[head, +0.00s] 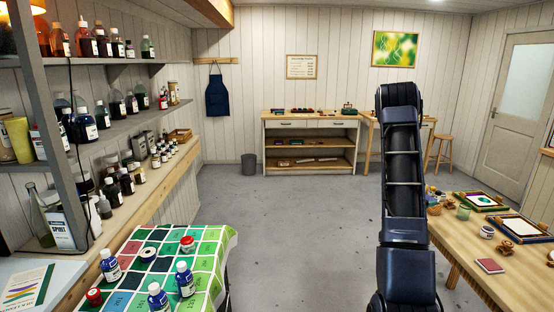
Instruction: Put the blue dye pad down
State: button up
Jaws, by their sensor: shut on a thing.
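My arm rises through the right half of the head view, but my gripper does not show; its end is hidden or out of the picture. I cannot make out a blue dye pad anywhere in this view. A cloth-covered table (224,240) with green, dark and red patches stands at the lower left. On it are several blue bottles with white labels, one of them a bottle (185,279) near the front. A small round dark-and-white item (148,254) and a red-topped item (187,243) also lie on the cloth.
Shelves (125,122) of bottles line the left wall. A wooden cabinet (310,145) and a grey bin (249,167) stand at the back. The middle floor (290,225) is clear.

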jog(key=w+a+n+t+y, duration=0.3)
jog(key=a, duration=1.1)
jog(key=w+a+n+t+y, duration=0.3)
jog(key=a, duration=1.1)
jog(key=w+a+n+t+y, duration=0.3)
jog(key=a+n+y, duration=0.1)
jog(key=a, duration=1.1)
